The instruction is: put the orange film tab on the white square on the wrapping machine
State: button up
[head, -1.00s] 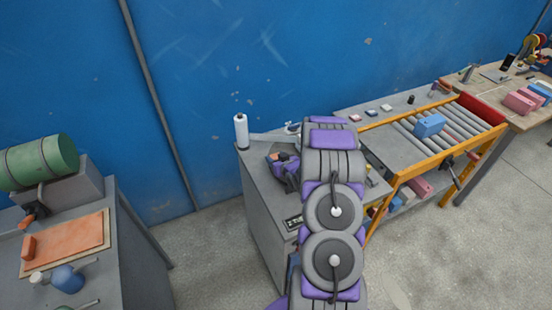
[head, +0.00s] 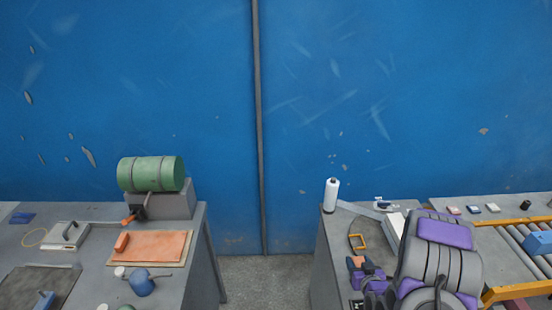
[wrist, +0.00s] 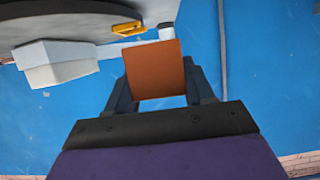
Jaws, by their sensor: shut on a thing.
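My gripper (wrist: 160,95) is shut on the orange film tab (wrist: 155,68), which shows as a flat orange square between the fingers in the wrist view. In the head view my gripper (head: 369,275) is at the lower right with a small bit of the orange tab (head: 356,262) at its tip. The tab is held in front of the grey-topped wrapping machine (head: 336,262), which carries a white film roll (head: 331,195). I cannot make out a white square on the machine; my arm hides part of its top.
A yellow frame (head: 357,242) and a white block (head: 395,232) are on the machine top. A roller conveyor (head: 520,250) stands at the right. At the left is a bench with a green drum (head: 151,173) and an orange sheet (head: 150,247). A floor gap (head: 262,275) separates bench and machine.

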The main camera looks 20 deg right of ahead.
jog(key=w+a+r+n+y, duration=0.1)
jog(key=w+a+r+y, duration=0.1)
jog(key=w+a+r, duration=1.15)
jog(key=a+r, duration=0.1)
jog(key=a, duration=0.5)
jog(key=w+a+r+n+y, duration=0.1)
jog(key=w+a+r, duration=0.2)
jog(key=a, duration=0.6)
jog(key=shift+w+r+n, duration=0.3)
jog(key=shift+w+r, duration=0.05)
jog(key=shift+r, duration=0.35)
